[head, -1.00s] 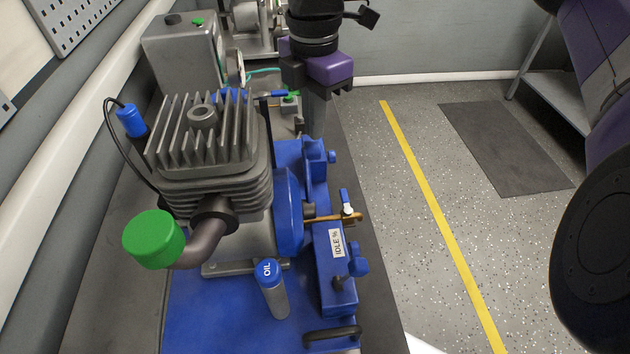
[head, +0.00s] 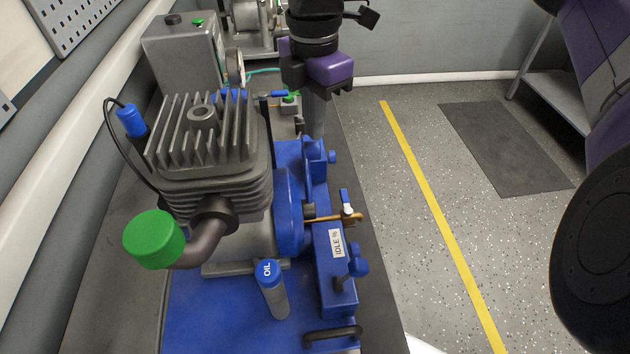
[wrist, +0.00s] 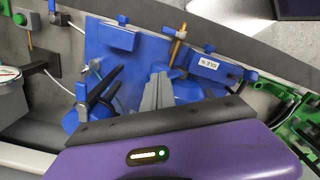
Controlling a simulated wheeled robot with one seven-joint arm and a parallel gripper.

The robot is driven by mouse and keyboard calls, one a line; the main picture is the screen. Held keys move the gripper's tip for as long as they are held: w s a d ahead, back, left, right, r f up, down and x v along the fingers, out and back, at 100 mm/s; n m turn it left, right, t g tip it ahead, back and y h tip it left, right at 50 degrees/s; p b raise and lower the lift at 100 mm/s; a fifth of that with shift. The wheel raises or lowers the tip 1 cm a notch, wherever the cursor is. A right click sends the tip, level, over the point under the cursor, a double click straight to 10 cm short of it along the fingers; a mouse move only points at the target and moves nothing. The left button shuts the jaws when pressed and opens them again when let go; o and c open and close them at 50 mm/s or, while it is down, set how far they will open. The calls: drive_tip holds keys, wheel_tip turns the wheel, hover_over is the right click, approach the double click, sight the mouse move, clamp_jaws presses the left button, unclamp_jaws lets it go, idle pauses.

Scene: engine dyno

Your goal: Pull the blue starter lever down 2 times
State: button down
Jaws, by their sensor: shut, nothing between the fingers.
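Several small blue handles are in view, and I cannot tell for certain which is the starter lever. In the wrist view, a blue handle (wrist: 80,97) stands by black arms and a blue drum, left of my gripper (wrist: 158,90). My gripper's grey fingertips are together and empty, above the blue base. In the head view, my gripper (head: 315,115) points down behind the engine (head: 210,150), its fingers partly hard to make out. A small blue handle (head: 278,93) shows just left of it. I see no contact with any handle.
A blue box labelled IDLE % (head: 333,265) carries a blue knob on a black lever. A brass pipe (head: 325,218) with a blue valve handle crosses nearby. The floor (head: 430,220) at right is open.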

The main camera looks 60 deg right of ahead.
idle(0.4)
drive_tip(key=shift+f+b, duration=0.5)
drive_tip(key=shift+f, duration=0.75)
drive_tip(key=shift+w+d+f+b, duration=0.15)
drive_tip(key=shift+f+b, duration=0.05)
drive_tip(key=shift+f, duration=0.3)
drive_tip(key=shift+w+d+f+b, duration=0.2)
drive_tip(key=shift+f, duration=0.25)
drive_tip(key=shift+w+d+f+b, duration=0.15)
drive_tip(key=shift+f+b, duration=0.05)
drive_tip(key=shift+f, duration=0.3)
drive_tip(key=shift+w+d+f, duration=0.3)
drive_tip(key=shift+d+f, duration=0.1)
drive_tip(key=shift+f, duration=0.25)
wheel_tip(320, 180, up, 10)
drive_tip(key=r+p, duration=0.1)
drive_tip(key=p, duration=0.9)
hover_over(311, 143)
drive_tip(key=w+d, duration=0.1)
drive_tip(key=d, duration=0.1)
drive_tip(key=shift+d+f, duration=0.15)
drive_tip(key=shift+f, duration=0.1)
